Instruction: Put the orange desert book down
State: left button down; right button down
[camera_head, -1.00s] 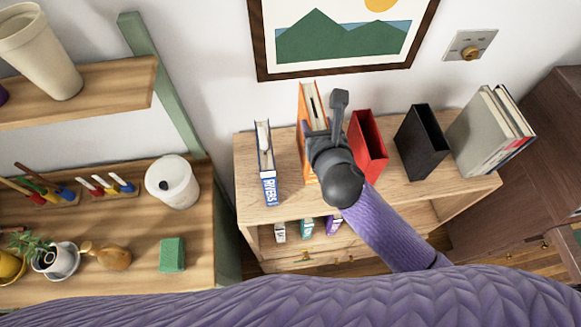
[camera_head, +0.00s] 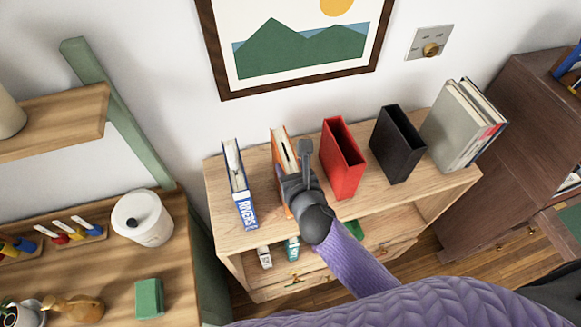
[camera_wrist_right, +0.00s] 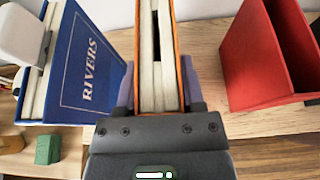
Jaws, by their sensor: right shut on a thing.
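The orange book (camera_head: 279,141) stands upright on top of the wooden bookcase, between a blue book and a red holder. My right gripper (camera_head: 300,180) is shut on it from the front. In the right wrist view the orange book (camera_wrist_right: 180,85) sits between the two fingers, its pale pages facing the camera. Its lower edge is hidden, so I cannot tell whether it touches the bookcase top.
The blue RIVERS book (camera_head: 238,185) stands to the left. The red holder (camera_head: 343,160), a black holder (camera_head: 397,143) and grey books (camera_head: 452,127) stand to the right. Bare wood (camera_head: 262,190) shows between the blue and orange books.

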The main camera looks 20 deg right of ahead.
jog(key=shift+c, duration=1)
grip_release()
jog(key=shift+f, duration=0.1)
jog(key=shift+s+r, duration=0.1)
jog(key=shift+r, duration=0.15)
jog(key=p+v, duration=0.2)
jog(key=v, duration=1)
jog(key=s+d+f+m+g, duration=0.2)
jog(key=s+f+m+g, duration=0.15)
jog(key=f+m, duration=0.5)
jog(key=s+d+f+m+g, duration=0.2)
jog(key=s+f+m+g, duration=0.3)
jog(key=f, duration=0.6)
jog(key=s+d+f+m+g, duration=0.1)
jog(key=s+f+m, duration=0.4)
jog(key=m, duration=0.5)
jog(key=s+d+f+m+g, duration=0.2)
jog(key=s+f+m, duration=0.3)
jog(key=s+m, duration=0.5)
jog(key=shift+s+g, duration=0.25)
jog(key=shift+g, duration=0.2)
